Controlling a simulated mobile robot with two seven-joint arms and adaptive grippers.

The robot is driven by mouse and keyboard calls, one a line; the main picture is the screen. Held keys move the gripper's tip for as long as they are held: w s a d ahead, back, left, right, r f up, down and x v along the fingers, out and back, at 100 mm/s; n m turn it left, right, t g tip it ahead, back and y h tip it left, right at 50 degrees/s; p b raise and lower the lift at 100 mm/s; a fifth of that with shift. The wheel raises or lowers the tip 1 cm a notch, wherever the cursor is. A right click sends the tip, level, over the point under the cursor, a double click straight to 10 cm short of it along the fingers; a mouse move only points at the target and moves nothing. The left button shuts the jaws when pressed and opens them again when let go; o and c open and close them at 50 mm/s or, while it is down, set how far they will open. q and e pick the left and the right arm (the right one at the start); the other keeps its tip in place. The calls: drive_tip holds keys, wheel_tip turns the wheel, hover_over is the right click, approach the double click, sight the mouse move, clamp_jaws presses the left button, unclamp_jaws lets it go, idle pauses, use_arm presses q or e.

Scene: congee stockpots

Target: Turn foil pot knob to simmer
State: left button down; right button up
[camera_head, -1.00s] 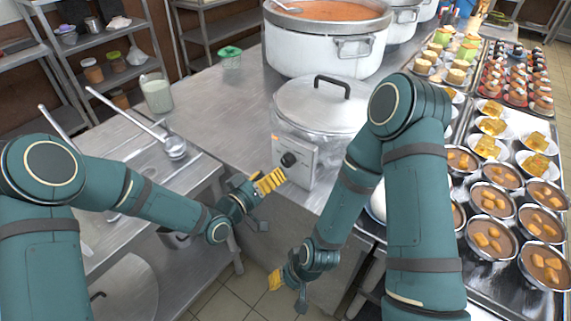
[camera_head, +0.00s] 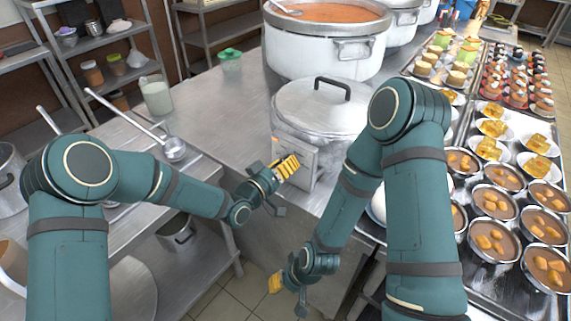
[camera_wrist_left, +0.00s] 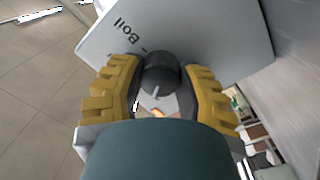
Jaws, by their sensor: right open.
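The foil pot (camera_head: 308,110) is a silver lidded pot with a black handle, on a base with a pale control panel (camera_head: 312,160). Its dark round knob (camera_wrist_left: 161,72) shows in the left wrist view, with a pale pointer mark and a "Boil" label on the panel (camera_wrist_left: 105,48) beside it. My left gripper (camera_wrist_left: 163,80) is open, its yellow fingers on either side of the knob; firm contact cannot be told. In the head view my left gripper (camera_head: 285,180) hides the knob. My right gripper (camera_head: 285,287) is open, low in front of the counter, away from the pot.
A large white stockpot (camera_head: 328,45) of orange congee stands behind. Bowls (camera_head: 493,202) and plates of food fill the right side.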

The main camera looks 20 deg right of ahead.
use_arm(q)
drive_tip(key=shift+m, duration=0.4)
drive_tip(key=m, duration=0.5)
drive_tip(key=shift+r+y, duration=0.1)
drive_tip(key=shift+y, duration=0.2)
drive_tip(key=m, duration=0.5)
drive_tip(key=shift+m, duration=0.3)
drive_tip(key=shift+r, duration=0.1)
drive_tip(key=c, duration=0.5)
unclamp_jaws()
drive_tip(key=shift+c, duration=0.2)
drive_tip(key=v, duration=1.2)
